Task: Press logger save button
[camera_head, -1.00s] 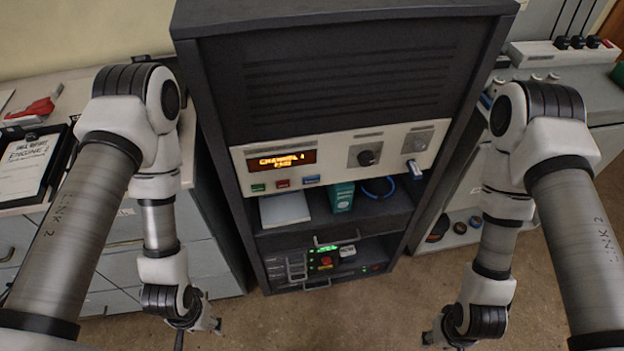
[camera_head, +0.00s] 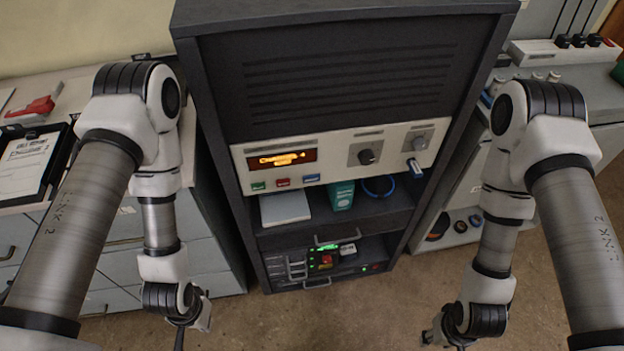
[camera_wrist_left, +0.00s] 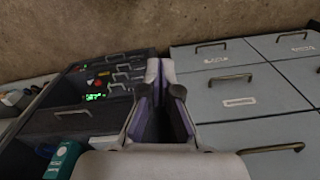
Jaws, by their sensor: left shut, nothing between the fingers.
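A console panel (camera_head: 335,160) on the dark rack carries an amber-lit display (camera_head: 283,158). Below the display sit a green button (camera_head: 258,187), a red button (camera_head: 283,182) and a blue button (camera_head: 312,178); their labels are too small to read. My left gripper (camera_head: 203,318) is low, in front of the rack's left side, apart from the panel. In the left wrist view its fingers (camera_wrist_left: 163,70) are shut and empty. My right gripper (camera_head: 430,338) hangs low at the right, its jaws unclear, far from the panel.
An open shelf below holds a teal box (camera_head: 342,195) and a blue cable loop (camera_head: 379,187). A lower unit (camera_head: 325,263) has green lights. Grey drawers (camera_wrist_left: 240,95) stand beside the rack. The floor in front is clear.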

